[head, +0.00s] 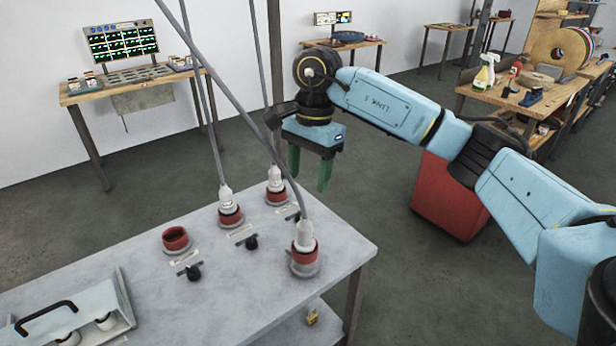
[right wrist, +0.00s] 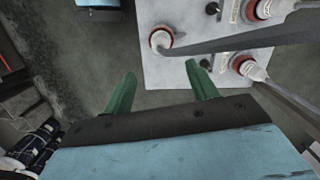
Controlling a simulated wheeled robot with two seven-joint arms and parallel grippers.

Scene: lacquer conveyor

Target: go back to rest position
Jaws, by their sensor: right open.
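My right gripper (head: 309,170) hangs from the blue right arm in the head view, beyond the far right edge of the grey table. Its green fingers point down. In the right wrist view the fingers of this gripper (right wrist: 160,92) are spread apart with nothing between them. My left gripper is not in view.
The grey table (head: 240,285) bears several red sockets, three with white plugs (head: 305,235) on grey cables rising past my right gripper. One red socket (head: 176,239) is empty. Small black knobs (head: 193,272) and a handled case (head: 75,318) are also there. A red cabinet (head: 448,195) stands behind my arm.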

